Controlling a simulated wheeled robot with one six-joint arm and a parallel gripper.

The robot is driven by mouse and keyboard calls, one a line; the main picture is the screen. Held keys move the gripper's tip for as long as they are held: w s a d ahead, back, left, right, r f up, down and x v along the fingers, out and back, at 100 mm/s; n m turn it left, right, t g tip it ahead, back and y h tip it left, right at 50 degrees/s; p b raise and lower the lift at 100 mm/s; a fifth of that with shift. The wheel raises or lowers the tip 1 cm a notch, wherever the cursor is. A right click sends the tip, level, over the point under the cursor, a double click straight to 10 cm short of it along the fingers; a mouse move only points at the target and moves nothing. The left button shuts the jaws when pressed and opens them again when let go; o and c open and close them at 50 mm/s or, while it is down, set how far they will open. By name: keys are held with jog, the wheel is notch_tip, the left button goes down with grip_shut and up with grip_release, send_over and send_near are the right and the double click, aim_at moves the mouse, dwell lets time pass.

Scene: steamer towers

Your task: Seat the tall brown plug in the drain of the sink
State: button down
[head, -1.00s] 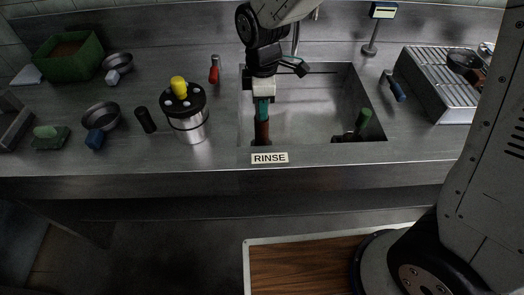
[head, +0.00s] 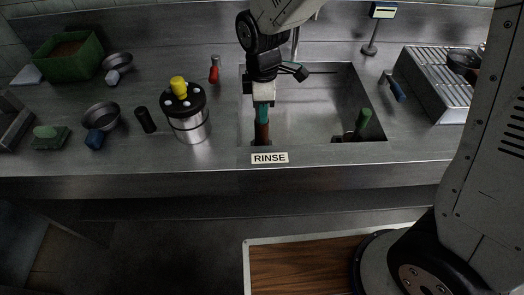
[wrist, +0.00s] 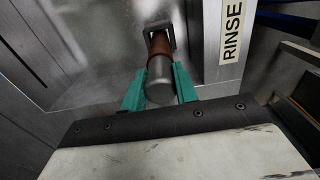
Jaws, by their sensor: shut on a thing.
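The tall brown plug (head: 262,131) stands about upright at the front left of the sink (head: 310,105). My gripper (head: 263,113) has teal fingers shut on its upper part. In the wrist view the plug (wrist: 158,45) shows a grey rounded top between the fingers (wrist: 159,88). Its far end is at a dark square-edged opening (wrist: 150,27), which looks like the drain. The plug covers most of that opening, so I cannot tell how deep it sits.
A green-topped item (head: 364,118) stands at the sink's front right. A RINSE label (head: 269,158) is on the front rim. A steel canister with a yellow knob (head: 187,115) stands left of the sink, a ribbed rack (head: 436,88) to the right. The sink's middle is clear.

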jog(key=shift+f, duration=0.6)
dwell(0.4)
jog(key=c, duration=1)
grip_release()
jog(key=shift+r, duration=0.1)
notch_tip(320, 180, up, 8)
jog(key=shift+f, duration=0.2)
jog(key=shift+r, duration=2.25)
